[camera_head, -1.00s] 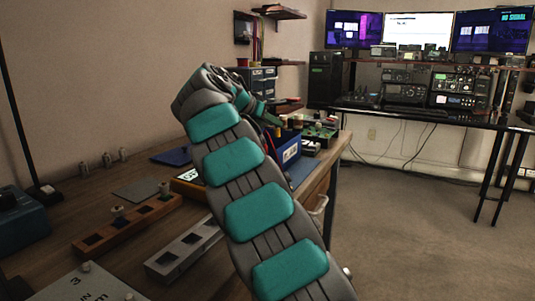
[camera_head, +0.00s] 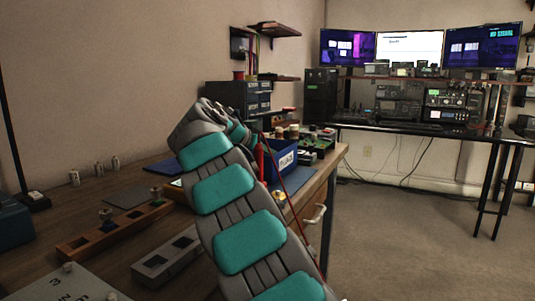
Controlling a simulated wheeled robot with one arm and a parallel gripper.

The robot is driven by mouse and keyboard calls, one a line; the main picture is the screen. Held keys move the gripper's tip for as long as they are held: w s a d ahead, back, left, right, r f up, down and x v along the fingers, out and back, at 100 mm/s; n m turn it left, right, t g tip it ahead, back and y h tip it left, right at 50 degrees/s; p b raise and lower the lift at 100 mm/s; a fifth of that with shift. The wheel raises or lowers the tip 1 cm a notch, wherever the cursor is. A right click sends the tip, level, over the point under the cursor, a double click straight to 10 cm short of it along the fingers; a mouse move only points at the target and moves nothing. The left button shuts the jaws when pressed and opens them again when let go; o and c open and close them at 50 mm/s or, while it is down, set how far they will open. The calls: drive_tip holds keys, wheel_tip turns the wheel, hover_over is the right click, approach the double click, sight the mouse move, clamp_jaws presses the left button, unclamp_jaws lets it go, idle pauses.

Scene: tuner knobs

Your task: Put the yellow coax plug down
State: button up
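I cannot make out a yellow coax plug for certain in the head view. My gripper (camera_head: 247,137) is beyond the end of my arm, over the back part of the wooden bench (camera_head: 62,212), and mostly hidden by my own wrist. Its fingertips are too small and covered to read. A red cable (camera_head: 261,160) hangs just right of my wrist, in front of a blue labelled box (camera_head: 286,162). A thin red line runs from there down to the right past the bench edge. What my gripper holds, if anything, is hidden.
A brown wooden block with square sockets (camera_head: 80,246) and a grey socketed block (camera_head: 150,266) lie at the near left. Several small metal parts stand near the wall. A dark drawer cabinet (camera_head: 238,97) is at the back. A green circuit board (camera_head: 318,133) lies behind the blue box.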

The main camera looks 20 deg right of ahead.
drive_tip(key=o, duration=0.3)
drive_tip(key=shift+r, duration=0.15)
drive_tip(key=shift+r+p, duration=0.2)
drive_tip(key=shift+p, duration=0.1)
drive_tip(key=shift+s+a, duration=0.15)
drive_tip(key=shift+a, duration=0.15)
drive_tip(key=v, duration=1.1)
drive_tip(key=shift+a+b, duration=0.2)
drive_tip(key=shift+b, duration=0.1)
drive_tip(key=shift+s, duration=0.1)
